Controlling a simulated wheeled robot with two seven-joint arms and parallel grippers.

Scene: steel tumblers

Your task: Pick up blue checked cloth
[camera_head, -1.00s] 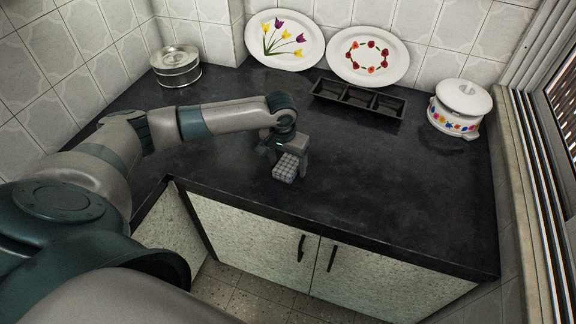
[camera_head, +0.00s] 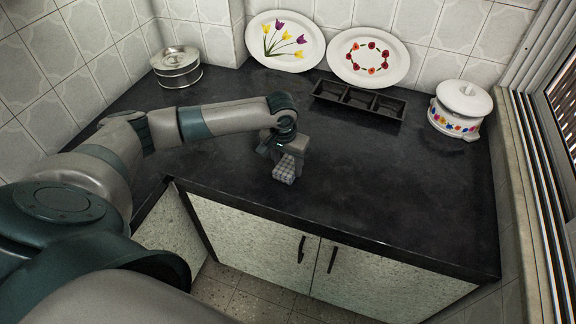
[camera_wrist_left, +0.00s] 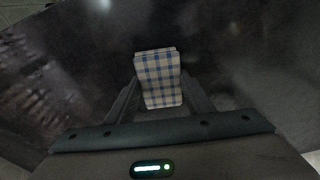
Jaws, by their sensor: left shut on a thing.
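The blue checked cloth (camera_head: 286,169) is a small folded white-and-blue piece near the front edge of the dark counter. My left gripper (camera_head: 284,161) is over it, pointing down, and is shut on it. In the left wrist view the cloth (camera_wrist_left: 158,80) sits between the two fingers of the left gripper (camera_wrist_left: 160,98), with a finger against each side. I cannot tell whether the cloth touches the counter. My right gripper is not in view.
A black three-part tray (camera_head: 358,100) lies toward the back of the dark counter (camera_head: 400,190). Two flowered plates (camera_head: 285,41) (camera_head: 368,57) lean on the tiled wall. A white lidded pot (camera_head: 459,110) is at right, a steel tin (camera_head: 177,68) at back left. The counter's right part is clear.

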